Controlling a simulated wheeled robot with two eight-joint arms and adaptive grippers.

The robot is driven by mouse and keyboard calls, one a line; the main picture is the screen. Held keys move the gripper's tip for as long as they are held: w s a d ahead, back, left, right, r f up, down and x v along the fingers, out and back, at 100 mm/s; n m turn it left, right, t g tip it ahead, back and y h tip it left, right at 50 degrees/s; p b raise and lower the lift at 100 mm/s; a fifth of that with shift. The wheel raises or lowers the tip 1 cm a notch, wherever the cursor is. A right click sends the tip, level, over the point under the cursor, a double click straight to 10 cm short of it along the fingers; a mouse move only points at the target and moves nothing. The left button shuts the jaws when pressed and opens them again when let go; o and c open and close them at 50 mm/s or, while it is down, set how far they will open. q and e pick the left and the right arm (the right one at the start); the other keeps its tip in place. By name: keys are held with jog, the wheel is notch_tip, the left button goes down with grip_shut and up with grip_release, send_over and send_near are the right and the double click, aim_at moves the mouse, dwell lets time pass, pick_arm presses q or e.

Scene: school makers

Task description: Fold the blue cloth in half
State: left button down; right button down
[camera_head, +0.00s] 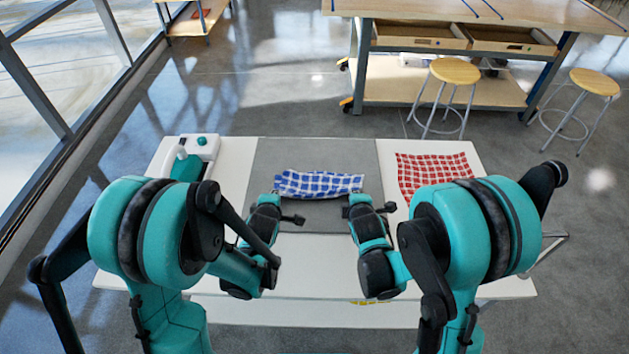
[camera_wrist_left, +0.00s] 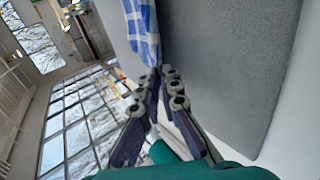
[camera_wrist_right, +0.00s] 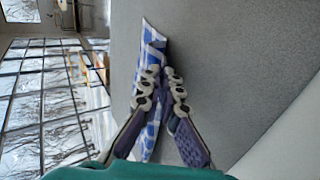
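The blue-and-white checked cloth (camera_head: 318,184) spans between my two grippers over the grey mat (camera_head: 315,155), showing as a narrow, rumpled band. My left gripper (camera_head: 276,194) is at its left end. In the left wrist view the fingers are together and the cloth (camera_wrist_left: 143,32) runs out from their tips. My right gripper (camera_head: 360,194) is at its right end. In the right wrist view its fingertips are close together with the cloth (camera_wrist_right: 152,45) at and beyond them. The exact pinch is partly hidden by the fingers, and how high the cloth's edge is cannot be told.
A red checked cloth (camera_head: 432,174) lies flat on the white table (camera_head: 232,165), right of the mat. A white and teal device (camera_head: 190,158) stands at the table's back left. A workbench (camera_head: 440,20) and two stools (camera_head: 455,72) stand beyond.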

pick_arm(q)
jog(key=c, duration=1.4)
grip_release()
jog(key=shift+c, duration=0.2)
pick_arm(e)
jog(key=c, duration=1.4)
grip_release()
jog(key=shift+c, duration=0.2)
